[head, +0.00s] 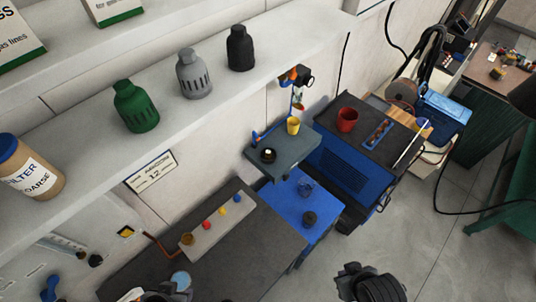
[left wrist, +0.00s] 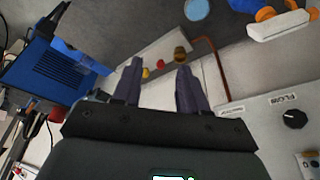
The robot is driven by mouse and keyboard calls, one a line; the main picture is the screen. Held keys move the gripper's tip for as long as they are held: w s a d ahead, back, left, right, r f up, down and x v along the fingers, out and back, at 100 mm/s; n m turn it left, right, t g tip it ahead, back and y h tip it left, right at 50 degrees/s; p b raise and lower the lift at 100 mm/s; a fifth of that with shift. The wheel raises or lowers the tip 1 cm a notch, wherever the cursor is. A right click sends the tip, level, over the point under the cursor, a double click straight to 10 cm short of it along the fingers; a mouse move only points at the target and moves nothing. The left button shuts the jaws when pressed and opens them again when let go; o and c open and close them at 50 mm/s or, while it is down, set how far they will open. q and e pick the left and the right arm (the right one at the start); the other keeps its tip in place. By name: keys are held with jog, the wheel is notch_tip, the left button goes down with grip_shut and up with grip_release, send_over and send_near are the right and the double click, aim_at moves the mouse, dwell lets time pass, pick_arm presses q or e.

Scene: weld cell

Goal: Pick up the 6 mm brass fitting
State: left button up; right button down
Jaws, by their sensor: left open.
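A small brass-coloured fitting (head: 187,239) stands at the near left end of a pale strip (head: 213,240) on the dark bench top. It also shows in the left wrist view (left wrist: 180,53), beyond the fingertips and nearer the right finger. No size marking is readable on it.
Red (head: 207,224), yellow (head: 222,211) and blue (head: 237,198) pieces share the strip. A copper-coloured bent rod (head: 158,246) lies close left of the fitting. A light-blue round lid (head: 181,280) is nearer. The shelf (head: 75,180) overhangs behind. The bench's right part is clear.

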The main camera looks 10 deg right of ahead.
dwell(0.4)
pick_arm(q)
jog(key=shift+a, duration=0.15)
jog(key=shift+c, duration=0.5)
jog(key=shift+w, duration=0.1)
